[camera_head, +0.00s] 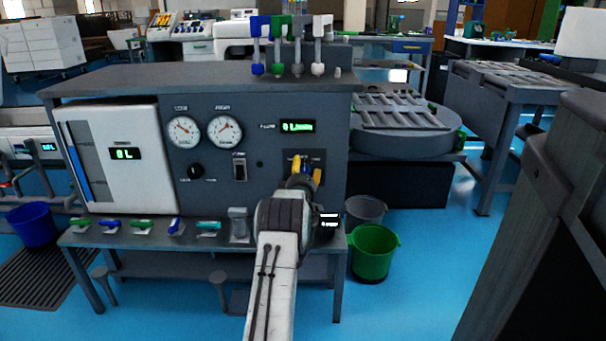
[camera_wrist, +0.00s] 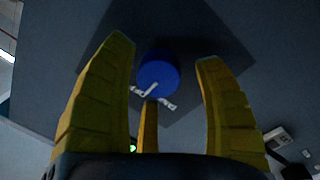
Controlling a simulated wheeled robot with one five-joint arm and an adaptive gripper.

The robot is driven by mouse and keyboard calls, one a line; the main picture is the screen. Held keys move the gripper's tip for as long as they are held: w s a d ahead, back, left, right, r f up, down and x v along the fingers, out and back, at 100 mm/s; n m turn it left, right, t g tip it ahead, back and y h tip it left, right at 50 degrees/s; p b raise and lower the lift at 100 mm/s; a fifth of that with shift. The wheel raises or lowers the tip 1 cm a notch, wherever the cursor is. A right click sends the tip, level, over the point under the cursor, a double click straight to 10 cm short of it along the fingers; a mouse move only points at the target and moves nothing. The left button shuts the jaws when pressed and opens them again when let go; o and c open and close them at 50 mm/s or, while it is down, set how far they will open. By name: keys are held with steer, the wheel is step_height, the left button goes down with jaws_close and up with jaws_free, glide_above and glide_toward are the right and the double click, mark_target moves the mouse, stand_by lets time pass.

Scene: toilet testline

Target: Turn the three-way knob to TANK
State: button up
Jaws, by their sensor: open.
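The three-way knob (camera_wrist: 157,76) is a round blue knob on a dark square plate (camera_wrist: 205,45) in the wrist view. My gripper (camera_head: 306,170) has yellow fingers, spread apart at the front panel. In the wrist view, one finger is left of the knob, one is right, and a third is below it. The fingers look clear of the knob; their exact depth is hard to tell.
The grey panel (camera_head: 262,190) carries two dials, a black knob (camera_head: 196,171), a switch (camera_head: 239,167) and a green flow display (camera_head: 298,127). A ledge (camera_head: 190,239) with coloured handles runs below. A green bucket (camera_head: 372,262) stands at right on the blue floor.

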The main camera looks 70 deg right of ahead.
steer(key=shift+o, duration=0.3)
steer(key=shift+d, duration=0.1)
steer(key=c, duration=1.3)
